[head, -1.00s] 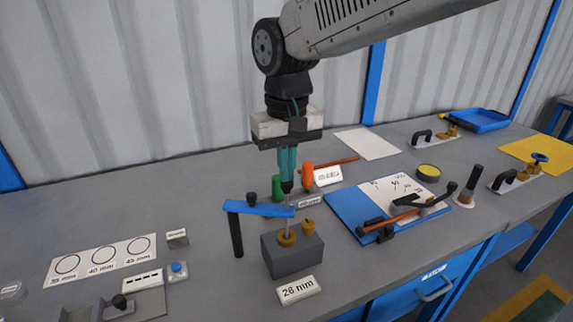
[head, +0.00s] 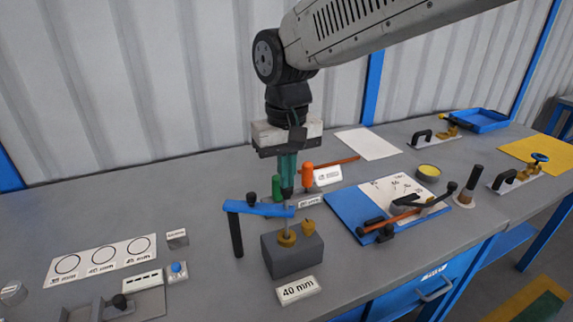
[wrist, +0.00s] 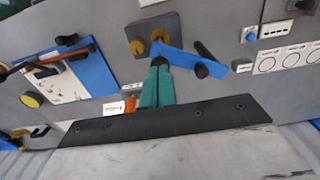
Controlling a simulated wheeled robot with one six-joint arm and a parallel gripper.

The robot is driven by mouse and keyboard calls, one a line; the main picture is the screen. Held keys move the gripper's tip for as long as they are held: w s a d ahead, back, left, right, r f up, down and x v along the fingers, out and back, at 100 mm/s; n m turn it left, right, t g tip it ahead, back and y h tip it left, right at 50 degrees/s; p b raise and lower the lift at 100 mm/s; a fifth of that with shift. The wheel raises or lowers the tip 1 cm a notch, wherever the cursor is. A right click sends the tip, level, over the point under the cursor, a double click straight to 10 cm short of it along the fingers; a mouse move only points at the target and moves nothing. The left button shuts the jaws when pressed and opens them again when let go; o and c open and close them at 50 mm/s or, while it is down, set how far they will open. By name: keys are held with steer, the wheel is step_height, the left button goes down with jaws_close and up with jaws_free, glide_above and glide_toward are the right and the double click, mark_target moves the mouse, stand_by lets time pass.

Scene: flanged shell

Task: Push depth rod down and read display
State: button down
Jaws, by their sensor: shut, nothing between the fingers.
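My gripper (head: 286,192) is shut and points straight down, its teal fingers together with nothing between them. Its tips are at the top of the thin depth rod (head: 287,224), which stands upright by the blue arm (head: 258,209). Contact at the tip is too small to make out. The rod's lower end meets a brass collar (head: 286,238) on the grey block (head: 292,260). The display plate (head: 298,290) in front of the block reads "40 mm". In the wrist view the shut fingers (wrist: 160,62) reach to the blue arm (wrist: 185,60) and hide the rod.
A black post (head: 236,235) holds the blue arm. Green and orange handles (head: 307,175) stand close behind my fingers. A blue board (head: 350,212) with tools lies right. A card with circles (head: 102,260) lies left. The table between card and post is mostly clear.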

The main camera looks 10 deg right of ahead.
steer(key=shift+r, duration=0.1)
steer(key=shift+r, duration=0.9)
steer(key=shift+s+d+r, duration=0.1)
steer(key=shift+d, duration=0.2)
steer(key=s+d+f+m+t, duration=0.1)
steer(key=s+d+f+m, duration=0.1)
steer(key=s+d, duration=1.7)
steer(key=shift+s+d+f+m, duration=0.15)
steer(key=shift+d+f+m, duration=0.1)
steer(key=shift+d+m, duration=0.35)
